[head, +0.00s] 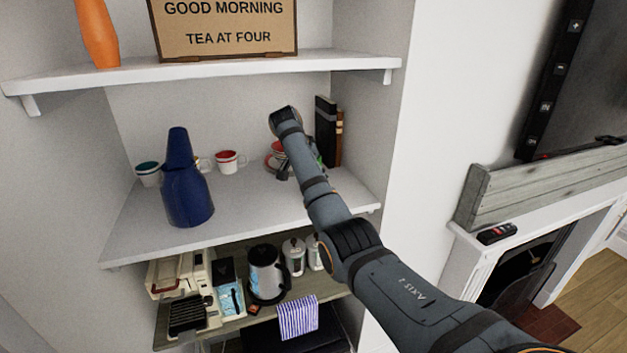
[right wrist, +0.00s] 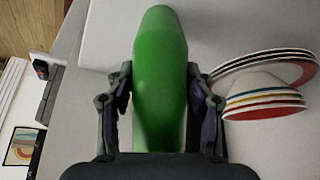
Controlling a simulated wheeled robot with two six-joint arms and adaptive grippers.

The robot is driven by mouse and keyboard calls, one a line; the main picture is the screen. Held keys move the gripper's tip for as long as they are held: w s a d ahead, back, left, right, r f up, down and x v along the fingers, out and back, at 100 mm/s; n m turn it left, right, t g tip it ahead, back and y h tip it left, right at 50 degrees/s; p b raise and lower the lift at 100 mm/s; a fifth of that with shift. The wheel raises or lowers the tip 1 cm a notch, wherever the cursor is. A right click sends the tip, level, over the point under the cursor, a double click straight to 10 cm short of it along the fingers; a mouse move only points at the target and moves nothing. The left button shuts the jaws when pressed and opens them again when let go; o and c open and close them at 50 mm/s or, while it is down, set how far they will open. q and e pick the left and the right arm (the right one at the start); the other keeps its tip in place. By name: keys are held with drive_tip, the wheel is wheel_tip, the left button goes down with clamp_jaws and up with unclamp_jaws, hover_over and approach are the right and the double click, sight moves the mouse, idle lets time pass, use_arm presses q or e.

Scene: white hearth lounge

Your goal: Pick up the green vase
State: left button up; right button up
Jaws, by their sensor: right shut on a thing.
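The green vase (right wrist: 160,70) fills the middle of the right wrist view, between the two fingers of my right gripper (right wrist: 160,110). The fingers press on both its sides, so the gripper is shut on it. In the head view my right arm reaches over the middle shelf, and its gripper (head: 300,172) is mostly hidden behind the arm. Only a sliver of green (head: 318,156) shows there beside the arm. I cannot tell whether the vase touches the shelf. My left gripper is not in view.
On the middle shelf (head: 250,205) are a blue vase (head: 187,195), cups (head: 230,161) and dark books (head: 326,130). The upper shelf (head: 220,68) overhangs. A kettle (head: 266,272) and canisters (head: 294,255) stand below.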

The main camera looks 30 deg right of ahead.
drive_tip(key=shift+a+r+b, duration=0.15)
drive_tip(key=shift+r+b, duration=0.65)
drive_tip(key=shift+b, duration=0.45)
wheel_tip(320, 180, up, 6)
drive_tip(key=b, duration=0.2)
drive_tip(key=s+a+b, duration=0.1)
drive_tip(key=a+b, duration=0.4)
drive_tip(key=a, duration=1.4)
drive_tip(key=shift+a+f, duration=0.3)
drive_tip(key=shift+a, duration=0.05)
drive_tip(key=shift+s, duration=0.1)
